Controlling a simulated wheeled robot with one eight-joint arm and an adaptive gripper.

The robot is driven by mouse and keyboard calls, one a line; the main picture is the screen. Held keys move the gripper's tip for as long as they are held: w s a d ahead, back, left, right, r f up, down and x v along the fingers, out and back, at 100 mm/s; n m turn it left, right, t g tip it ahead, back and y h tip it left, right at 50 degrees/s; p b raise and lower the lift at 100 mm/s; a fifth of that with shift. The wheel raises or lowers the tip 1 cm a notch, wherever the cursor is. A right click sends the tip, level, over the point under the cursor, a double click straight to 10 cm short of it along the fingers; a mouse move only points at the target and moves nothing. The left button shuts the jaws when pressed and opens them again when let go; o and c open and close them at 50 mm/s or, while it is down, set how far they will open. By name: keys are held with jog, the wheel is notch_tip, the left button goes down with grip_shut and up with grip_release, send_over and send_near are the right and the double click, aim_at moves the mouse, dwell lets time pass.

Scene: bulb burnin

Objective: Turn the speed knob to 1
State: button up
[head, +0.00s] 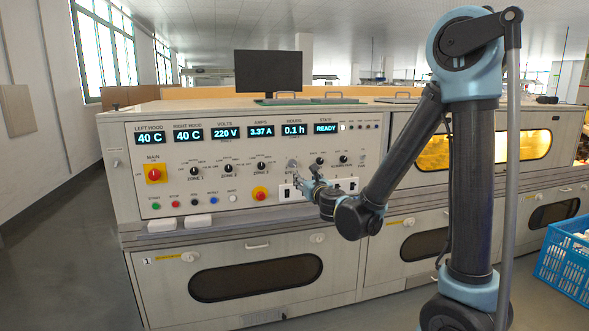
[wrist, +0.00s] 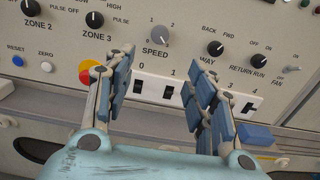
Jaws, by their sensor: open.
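The speed knob (wrist: 160,35) is a light grey knob above the "SPEED" label, with a "1" at its upper left and a "2" at its upper right. Its pointer is too small to read surely. In the head view, the speed knob (head: 292,163) is just up and left of my gripper (head: 308,186). In the wrist view, my gripper (wrist: 163,88) is open and empty, its two fingers spread wide below the knob. The knob lies beyond the fingertips, between their lines, and nothing touches it.
A row of rocker switches (wrist: 200,92) sits below the knob, partly hidden by the fingers. The red and yellow button (wrist: 88,72) is beside the left finger. The way knob (wrist: 215,48) is right of the speed knob. A blue crate (head: 567,262) stands at the right.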

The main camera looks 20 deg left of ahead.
aim_at(293, 165)
jog(key=x, duration=1.7)
jog(key=shift+w, duration=0.15)
jog(key=c, duration=1.1)
